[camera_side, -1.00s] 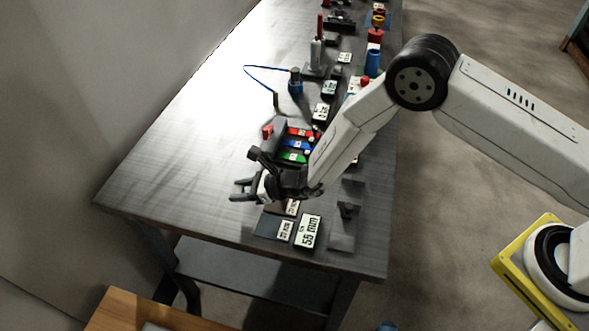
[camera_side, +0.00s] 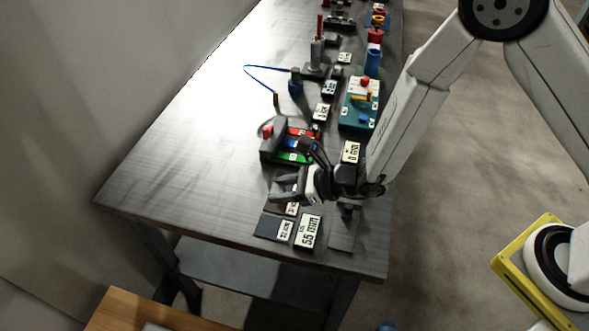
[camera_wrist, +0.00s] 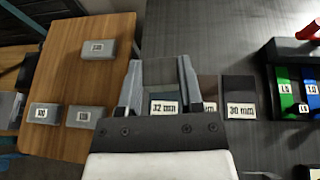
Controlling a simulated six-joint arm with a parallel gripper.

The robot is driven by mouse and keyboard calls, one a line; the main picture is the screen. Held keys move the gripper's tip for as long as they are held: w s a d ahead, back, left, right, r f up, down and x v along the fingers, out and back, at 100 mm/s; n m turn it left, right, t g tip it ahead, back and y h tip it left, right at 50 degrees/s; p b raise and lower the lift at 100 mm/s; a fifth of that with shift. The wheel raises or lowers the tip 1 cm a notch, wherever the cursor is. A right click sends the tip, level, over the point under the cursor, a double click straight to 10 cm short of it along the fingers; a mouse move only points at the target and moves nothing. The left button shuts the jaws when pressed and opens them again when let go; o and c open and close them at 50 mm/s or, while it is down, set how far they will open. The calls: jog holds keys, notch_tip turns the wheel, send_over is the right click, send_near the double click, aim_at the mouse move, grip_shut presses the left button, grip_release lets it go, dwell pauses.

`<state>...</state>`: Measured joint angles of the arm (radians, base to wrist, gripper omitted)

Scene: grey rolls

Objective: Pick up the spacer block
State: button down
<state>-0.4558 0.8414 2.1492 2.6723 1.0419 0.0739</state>
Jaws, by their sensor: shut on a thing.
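The spacer block (camera_wrist: 158,72) is a plain grey block between the two fingers of my gripper (camera_wrist: 159,80) in the wrist view. My gripper is shut on it, with one finger along each side. In the side view my gripper (camera_side: 287,186) is over the front part of the grey bench, above the labelled pads. The block is hard to tell from the fingers there. Its height above the bench cannot be read exactly.
A 55 mm plate (camera_side: 307,231) and a dark pad (camera_side: 268,226) lie near the bench's front edge. A black rack with coloured strips (camera_side: 290,146) stands behind my gripper. A wooden table (camera_wrist: 65,75) holds several grey labelled blocks. The bench's left side is clear.

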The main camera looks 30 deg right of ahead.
jog(key=shift+s+d+r, duration=0.25)
jog(key=shift+s, duration=0.25)
jog(key=shift+s+d+r, duration=0.25)
jog(key=shift+s, duration=0.2)
